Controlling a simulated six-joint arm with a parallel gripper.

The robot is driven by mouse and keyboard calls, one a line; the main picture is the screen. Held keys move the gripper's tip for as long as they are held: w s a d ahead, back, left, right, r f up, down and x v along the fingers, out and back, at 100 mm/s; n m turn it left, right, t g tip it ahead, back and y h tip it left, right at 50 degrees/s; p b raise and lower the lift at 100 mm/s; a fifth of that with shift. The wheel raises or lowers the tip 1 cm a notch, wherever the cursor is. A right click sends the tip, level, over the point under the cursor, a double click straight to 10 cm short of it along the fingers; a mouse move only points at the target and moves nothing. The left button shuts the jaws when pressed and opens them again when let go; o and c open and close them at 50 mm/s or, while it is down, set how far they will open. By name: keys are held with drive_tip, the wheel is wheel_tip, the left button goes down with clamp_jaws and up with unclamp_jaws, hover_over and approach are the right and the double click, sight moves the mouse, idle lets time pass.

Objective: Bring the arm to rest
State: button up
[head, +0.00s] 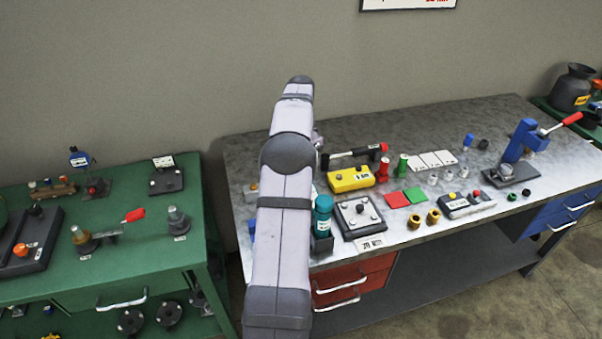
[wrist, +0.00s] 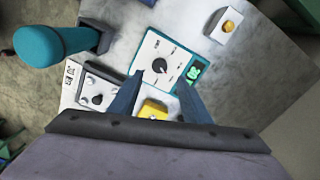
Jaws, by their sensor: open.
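My gripper (wrist: 160,76) shows in the wrist view with its two blue-grey fingers spread apart and nothing between them but the scene behind. Its tips appear over a white panel with a black dial (wrist: 152,48); the gap in height cannot be told. In the head view my grey arm (head: 283,230) rises from the bottom, over the left end of the metal bench. The arm hides most of the gripper there.
A green bench (head: 120,262) stands left. The wall is behind; air above the benches looks clear.

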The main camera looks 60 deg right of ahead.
drive_tip(key=w+a+r+n, duration=0.1)
drive_tip(key=w+a+n, duration=0.3)
drive_tip(key=a, duration=0.6)
drive_tip(key=w+a+n, duration=0.4)
drive_tip(key=a, duration=0.6)
drive_tip(key=w+a+r+n, duration=0.1)
drive_tip(key=w+a+n, duration=0.3)
drive_tip(key=a, duration=0.6)
drive_tip(key=s+a+f+n, duration=0.2)
drive_tip(key=s+a+n, duration=0.45)
drive_tip(key=a, duration=0.35)
drive_tip(key=s+a+f+n, duration=0.3)
drive_tip(key=s+a+n, duration=0.3)
drive_tip(key=a, duration=0.5)
wheel_tip(320, 180, down, 31)
drive_tip(key=s+m+b, duration=0.1)
drive_tip(key=b, duration=3)
drive_tip(key=shift+s+d, duration=0.2)
drive_tip(key=shift+d, duration=0.05)
drive_tip(key=shift+m, duration=0.25)
